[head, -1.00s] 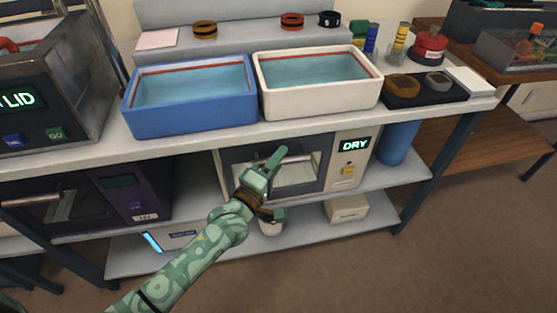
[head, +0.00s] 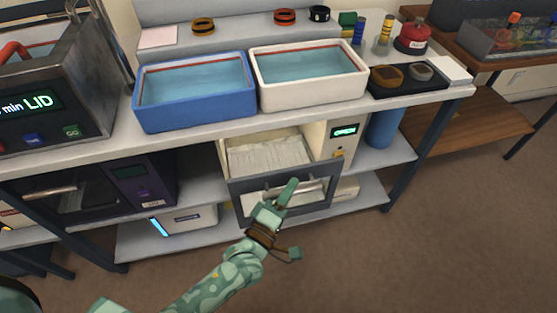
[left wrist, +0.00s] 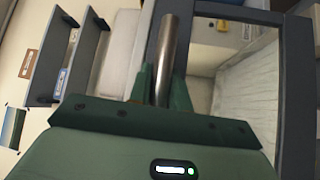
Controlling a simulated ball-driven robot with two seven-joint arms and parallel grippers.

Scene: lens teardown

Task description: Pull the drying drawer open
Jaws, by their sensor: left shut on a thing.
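The drying drawer (head: 247,186) is pulled out from the light-coloured dryer (head: 339,152) on the shelf under the bench. Its front is a dark frame with a window, and a white ribbed liner (head: 265,153) shows inside. My left gripper (head: 289,193) is at the drawer's front, shut on the metal handle bar (head: 312,187). In the left wrist view the handle (left wrist: 166,55) runs between the two green fingers of the left gripper (left wrist: 162,88), with the open drawer to its right. My right gripper is not in view.
A blue tub (head: 195,112) and a white tub (head: 311,92) of liquid stand on the bench above. A dark purple oven (head: 128,180) is left of the dryer. A blue bin (head: 383,128) stands to its right. The floor in front is clear.

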